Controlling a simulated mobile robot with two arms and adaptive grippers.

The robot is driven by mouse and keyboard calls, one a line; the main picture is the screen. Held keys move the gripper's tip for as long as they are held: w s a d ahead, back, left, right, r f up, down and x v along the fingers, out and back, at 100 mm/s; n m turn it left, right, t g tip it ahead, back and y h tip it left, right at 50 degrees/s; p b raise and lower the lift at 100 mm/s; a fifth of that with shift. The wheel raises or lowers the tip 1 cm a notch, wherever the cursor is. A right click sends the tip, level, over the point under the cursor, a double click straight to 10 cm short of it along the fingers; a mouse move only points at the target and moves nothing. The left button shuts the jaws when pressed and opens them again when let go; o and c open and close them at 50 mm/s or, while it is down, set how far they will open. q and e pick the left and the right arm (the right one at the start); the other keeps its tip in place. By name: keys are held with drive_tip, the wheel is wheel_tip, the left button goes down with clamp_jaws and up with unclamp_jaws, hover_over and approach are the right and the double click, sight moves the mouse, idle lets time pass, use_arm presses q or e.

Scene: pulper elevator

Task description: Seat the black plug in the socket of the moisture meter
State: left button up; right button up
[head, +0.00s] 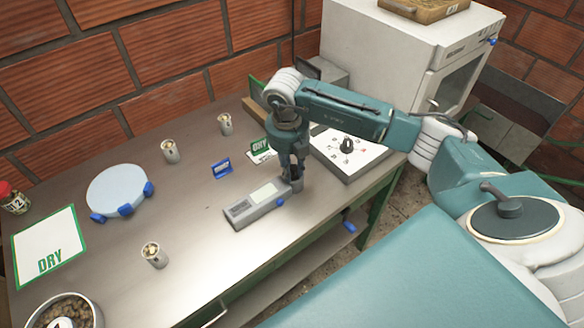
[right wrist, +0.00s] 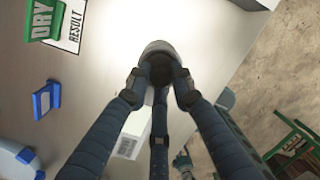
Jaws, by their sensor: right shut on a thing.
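The moisture meter (head: 252,209) is a long grey box with a pale panel, lying on the metal table. In the head view my right gripper (head: 292,178) points down at its far right end. In the right wrist view the gripper (right wrist: 159,88) is shut on a dark piece, which looks like the black plug (right wrist: 166,68). A rounded grey end (right wrist: 157,47) shows just beyond the fingertips. Part of the meter (right wrist: 130,146) shows behind the fingers. The fingers hide the socket, and I cannot tell how deep the plug sits. My left gripper is not in view.
Several metal cups, one here (head: 154,255), stand on the table (head: 190,220). A pale blue disc (head: 117,190) and a DRY mat (head: 47,247) lie left. A blue tent card (head: 221,169) and a white panel with a knob (head: 347,153) are close to the gripper.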

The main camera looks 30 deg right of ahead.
drive_tip(key=o, duration=0.9)
drive_tip(key=shift+f, duration=0.1)
drive_tip(key=shift+o, duration=0.2)
drive_tip(key=shift+r+p, duration=0.3)
drive_tip(key=shift+r+b, duration=0.25)
drive_tip(key=shift+b, duration=0.1)
wheel_tip(320, 180, up, 11)
drive_tip(key=a+b, duration=0.1)
drive_tip(key=b, duration=0.2)
drive_tip(key=shift+s, duration=0.15)
